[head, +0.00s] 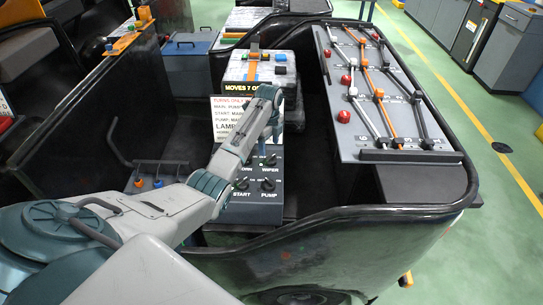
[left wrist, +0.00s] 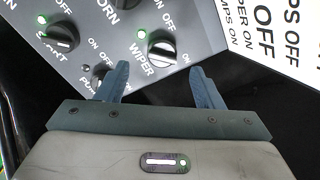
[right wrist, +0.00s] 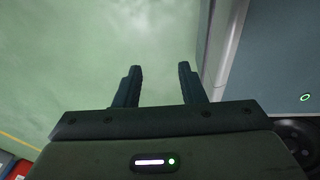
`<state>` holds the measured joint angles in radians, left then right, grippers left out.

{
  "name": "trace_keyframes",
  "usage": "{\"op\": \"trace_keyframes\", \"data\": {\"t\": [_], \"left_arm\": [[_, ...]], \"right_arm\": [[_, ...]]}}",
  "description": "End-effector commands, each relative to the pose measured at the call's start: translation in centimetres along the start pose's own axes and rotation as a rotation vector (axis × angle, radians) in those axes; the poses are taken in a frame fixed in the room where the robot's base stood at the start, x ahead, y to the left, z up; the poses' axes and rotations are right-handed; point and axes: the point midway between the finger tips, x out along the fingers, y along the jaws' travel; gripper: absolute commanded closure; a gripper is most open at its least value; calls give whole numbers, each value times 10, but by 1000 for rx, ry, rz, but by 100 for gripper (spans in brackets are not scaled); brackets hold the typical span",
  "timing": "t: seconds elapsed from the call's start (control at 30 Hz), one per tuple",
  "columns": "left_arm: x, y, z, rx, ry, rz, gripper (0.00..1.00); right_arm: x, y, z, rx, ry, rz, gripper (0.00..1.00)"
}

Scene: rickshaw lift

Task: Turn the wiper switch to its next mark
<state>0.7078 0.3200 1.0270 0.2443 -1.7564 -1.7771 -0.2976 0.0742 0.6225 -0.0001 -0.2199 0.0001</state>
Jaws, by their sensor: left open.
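My right gripper (right wrist: 158,68) is open and empty, over green floor.
The start switch (left wrist: 63,38) and the pump switch (left wrist: 98,74) are close by on the same panel. A white printed sign (head: 228,118) stands behind it. A grey lever board (head: 385,100) is at the right. A black rail and cab wall (head: 345,215) curve around the front.

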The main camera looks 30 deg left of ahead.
Motion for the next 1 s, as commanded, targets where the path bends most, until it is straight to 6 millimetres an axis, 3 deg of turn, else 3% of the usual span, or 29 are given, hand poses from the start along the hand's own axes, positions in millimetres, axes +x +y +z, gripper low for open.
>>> {"op": "trace_keyframes", "data": {"t": [0.13, 0.33, 0.5, 0.77, 1.0], "left_arm": [[28, 0, -2, 1, 3, 2, 39], [56, 0, -1, 1, 1, 1, 39], [66, 0, -1, 0, 0, -1, 39], [67, 0, -1, 0, 0, -2, 39], [67, 0, -1, 0, 1, -2, 83]], "right_arm": [[-7, -12, 18, 4, -23, -13, 64], [-8, 7, 9, -4, -12, 7, 64], [-8, 17, -3, -7, 3, 17, 64], [-8, 10, -2, -4, 1, 10, 64], [-8, -4, 4, 2, -6, -5, 64]]}}
